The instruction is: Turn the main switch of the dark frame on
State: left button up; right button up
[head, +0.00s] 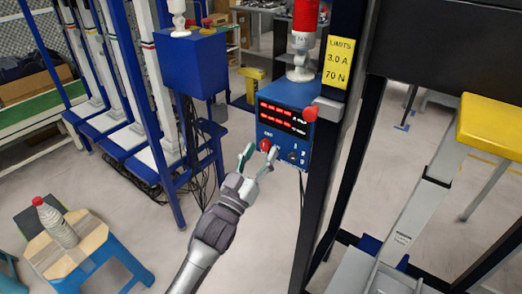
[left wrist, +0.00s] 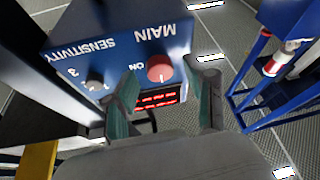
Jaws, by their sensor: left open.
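The dark frame (head: 321,200) carries a blue control box (head: 300,94) with lit red displays (head: 284,117). The main switch is a round red knob (head: 265,145) on the box's lower left. In the left wrist view the red knob (left wrist: 160,68) shows beside upside-down "MAIN" and "ON" lettering. My left gripper (head: 260,151) is open at the front of the box, its green fingertips on either side of the knob in the picture. The left wrist view also shows the gripper (left wrist: 164,84) open around it; I cannot tell whether it touches. My right gripper is not in view.
A smaller sensitivity knob (left wrist: 95,85) sits beside the main switch. A red button (head: 310,114) is on the dark post's side. A second blue box (head: 196,66) stands left on a blue frame. A stool (head: 97,262) with a bottle (head: 57,224) is lower left.

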pick_arm(q)
jog(key=shift+w+d+r, duration=0.15)
jog(key=shift+w, duration=0.05)
grip_shut()
dwell(0.3)
